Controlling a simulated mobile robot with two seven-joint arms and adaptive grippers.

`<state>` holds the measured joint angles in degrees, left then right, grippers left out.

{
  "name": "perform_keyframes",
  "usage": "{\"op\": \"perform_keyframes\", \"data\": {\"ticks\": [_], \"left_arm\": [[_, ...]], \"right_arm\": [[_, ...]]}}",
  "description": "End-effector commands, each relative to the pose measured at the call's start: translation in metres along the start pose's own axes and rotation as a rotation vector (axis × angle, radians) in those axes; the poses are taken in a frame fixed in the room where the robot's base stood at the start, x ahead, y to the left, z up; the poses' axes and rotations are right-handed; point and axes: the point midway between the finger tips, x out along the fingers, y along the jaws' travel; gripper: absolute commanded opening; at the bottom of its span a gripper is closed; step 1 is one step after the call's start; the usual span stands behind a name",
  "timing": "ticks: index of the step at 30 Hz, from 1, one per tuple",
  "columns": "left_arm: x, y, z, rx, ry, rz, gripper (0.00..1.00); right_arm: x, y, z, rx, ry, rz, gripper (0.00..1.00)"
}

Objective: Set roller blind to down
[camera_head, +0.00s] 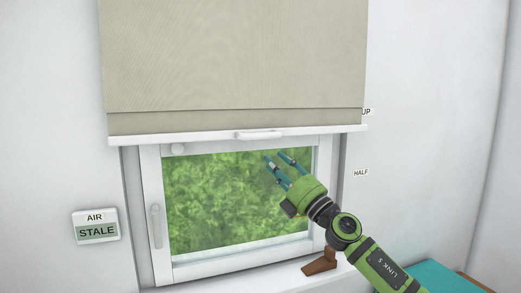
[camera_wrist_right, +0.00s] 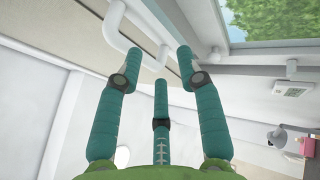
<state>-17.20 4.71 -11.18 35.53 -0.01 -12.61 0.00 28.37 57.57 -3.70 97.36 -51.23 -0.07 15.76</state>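The beige roller blind (camera_head: 235,55) hangs over the top of the window. Its white bottom bar (camera_head: 190,138) sits a little below the UP label (camera_head: 366,112) and above the HALF label (camera_head: 361,172). A white handle (camera_head: 259,134) is on the middle of the bar, and it also shows in the right wrist view (camera_wrist_right: 124,42). My right gripper (camera_head: 275,158) is just below and right of the handle, in front of the glass. Its teal fingers (camera_wrist_right: 160,66) are spread with nothing between them, and the handle appears beyond their tips. My left gripper is not in view.
The white-framed window (camera_head: 152,185) is closed, with a lever handle (camera_head: 156,226) at its left. A brown wedge (camera_head: 320,263) lies on the sill below my right arm. A sign reading AIR STALE (camera_head: 96,225) is on the left wall. A teal surface (camera_head: 440,277) is at the lower right.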

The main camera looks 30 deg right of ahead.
Motion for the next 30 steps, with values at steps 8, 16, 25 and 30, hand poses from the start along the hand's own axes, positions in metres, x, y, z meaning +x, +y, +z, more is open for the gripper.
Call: {"op": "perform_keyframes", "data": {"ticks": [8,16,25,30], "left_arm": [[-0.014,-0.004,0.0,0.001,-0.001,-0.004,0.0],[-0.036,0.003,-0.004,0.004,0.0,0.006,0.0],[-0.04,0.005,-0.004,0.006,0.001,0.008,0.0],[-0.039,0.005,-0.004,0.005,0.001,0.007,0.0]], "right_arm": [[0.024,0.046,-0.004,-0.093,0.049,0.048,0.37],[0.064,0.048,-0.006,-0.09,0.047,0.048,0.37],[0.078,0.044,-0.008,-0.092,0.049,0.044,0.37],[0.078,0.043,-0.008,-0.092,0.049,0.044,0.37]]}}
